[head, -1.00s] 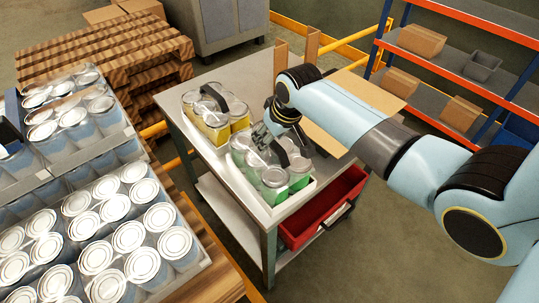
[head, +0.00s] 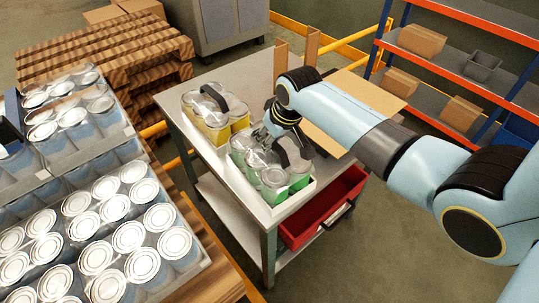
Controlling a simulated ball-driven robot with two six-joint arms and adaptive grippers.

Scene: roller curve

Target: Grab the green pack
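The green pack (head: 273,178) of silver-topped cans sits in a white tray (head: 297,202) on the grey work table. It has a dark handle across its top. My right gripper (head: 280,140) is at the pack's back right, close over the handle. The wrist and the handle hide part of the fingers, so I cannot tell whether they are open or shut. A yellow pack (head: 213,121) with a dark handle stands behind and to the left of the green one. My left gripper is not in view.
Trays of silver cans (head: 125,235) fill the left side. An open red drawer (head: 325,210) juts from the table's right side. A flat cardboard box (head: 365,95) is behind my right arm. Shelves (head: 450,55) with boxes stand at the back right.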

